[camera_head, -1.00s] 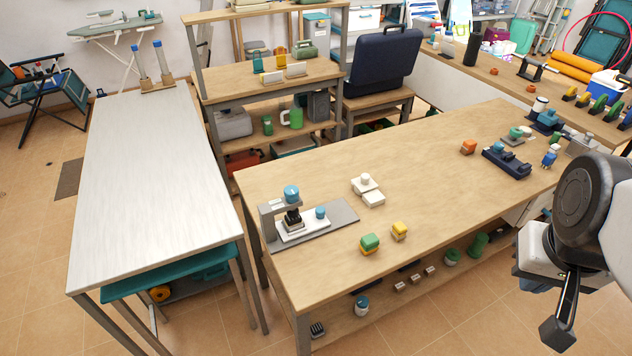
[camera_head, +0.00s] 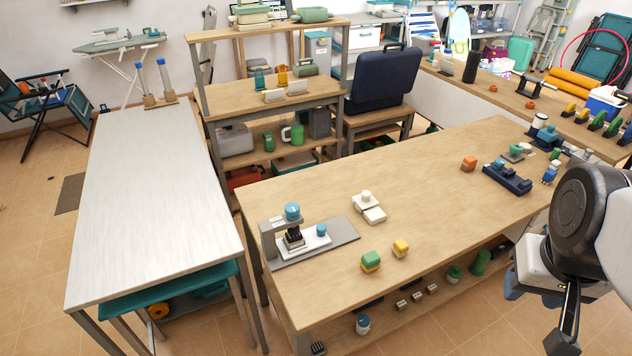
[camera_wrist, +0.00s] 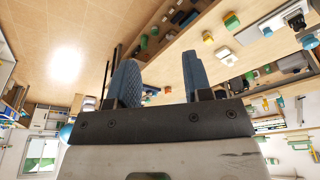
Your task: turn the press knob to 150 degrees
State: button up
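The press (camera_head: 268,240) stands on the left end of the wooden bench, a grey frame on a flat grey plate. A round blue knob (camera_head: 292,211) sits on its top, above a black stacked part. A smaller blue knob (camera_head: 321,230) stands on the white base beside it. I cannot read the knob's angle. My gripper is at the right edge of the head view, well apart from the press and in front of the bench. In the wrist view my gripper (camera_wrist: 158,68) has two blue fingers spread, with nothing between them.
A white two-part piece (camera_head: 370,207), a green-and-yellow block (camera_head: 370,262) and a yellow block (camera_head: 400,249) stand right of the press. An orange block (camera_head: 469,163) and a dark blue fixture (camera_head: 506,178) are farther right. The bench middle is clear. A pale table (camera_head: 150,190) stands left.

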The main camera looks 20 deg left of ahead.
jog(key=o, duration=0.4)
jog(key=w+a+n, duration=0.2)
jog(key=w, duration=0.1)
jog(key=w+a+n, duration=0.2)
jog(key=w, duration=0.1)
jog(key=w+a+n, duration=0.2)
jog(key=w+a, duration=0.1)
jog(key=w, duration=0.1)
jog(key=shift+a+r+n+g, duration=0.1)
jog(key=shift+r+n+g, duration=0.2)
jog(key=n+g, duration=0.2)
jog(key=n, duration=1.8)
send_over(292, 207)
jog(key=f, duration=1.3)
jog(key=shift+w+d+f, duration=0.15)
jog(key=shift+d+f, duration=0.2)
jog(key=shift+f, duration=0.05)
jog(key=shift+a+f, duration=0.2)
jog(key=shift+a, duration=0.25)
jog(key=shift+f, duration=0.1)
jog(key=shift+f, duration=3.85)
